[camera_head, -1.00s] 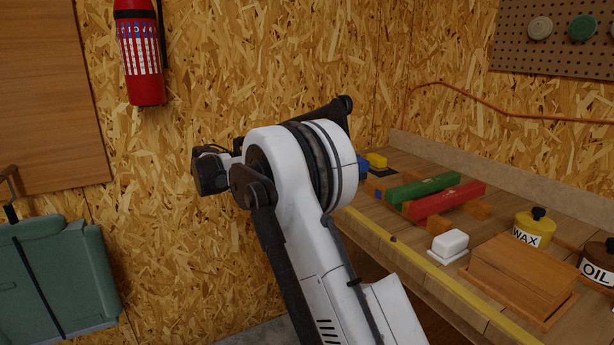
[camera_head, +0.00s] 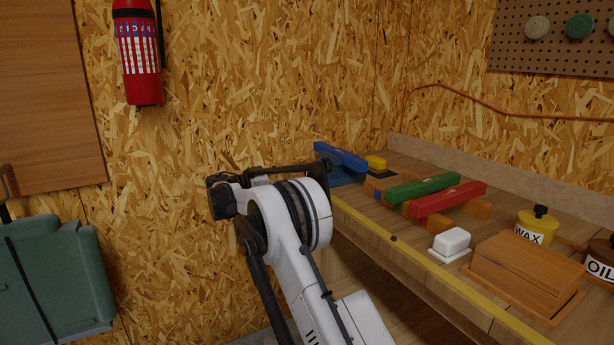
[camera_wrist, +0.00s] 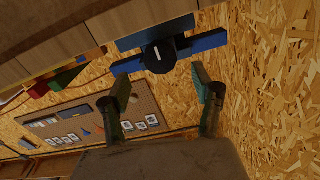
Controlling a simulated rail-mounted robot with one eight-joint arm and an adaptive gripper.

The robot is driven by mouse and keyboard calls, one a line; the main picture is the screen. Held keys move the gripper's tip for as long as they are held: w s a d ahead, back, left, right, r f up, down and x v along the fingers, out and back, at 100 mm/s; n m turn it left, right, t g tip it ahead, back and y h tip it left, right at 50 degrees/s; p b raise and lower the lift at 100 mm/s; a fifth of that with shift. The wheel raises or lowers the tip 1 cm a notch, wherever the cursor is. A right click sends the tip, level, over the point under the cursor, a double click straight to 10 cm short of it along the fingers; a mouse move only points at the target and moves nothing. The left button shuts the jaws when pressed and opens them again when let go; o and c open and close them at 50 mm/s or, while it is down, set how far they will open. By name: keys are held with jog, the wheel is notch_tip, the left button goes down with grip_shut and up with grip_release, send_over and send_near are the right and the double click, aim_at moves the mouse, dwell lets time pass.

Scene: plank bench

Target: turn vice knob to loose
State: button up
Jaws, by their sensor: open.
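The blue vice (camera_head: 345,159) sits at the far left end of the bench, and the dark end of my arm covers part of it in the head view. In the wrist view the blue vice (camera_wrist: 208,41) shows with its round black knob (camera_wrist: 158,55), which has a white mark on its face. My gripper (camera_wrist: 163,86) is open and empty. Its two fingers point towards the vice, one on each side of the knob's line, and appear apart from it. The head view does not show the fingers or the knob clearly.
A white block (camera_head: 452,242), a wooden box (camera_head: 525,274) and a wax tin (camera_head: 536,227) are nearer. The particle-board wall is close behind.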

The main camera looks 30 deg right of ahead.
aim_at(307, 172)
jog(key=d+b, duration=0.1)
jog(key=d, duration=0.5)
jog(key=shift+w+d, duration=0.15)
jog(key=shift+d, duration=0.25)
jog(key=c, duration=1.1)
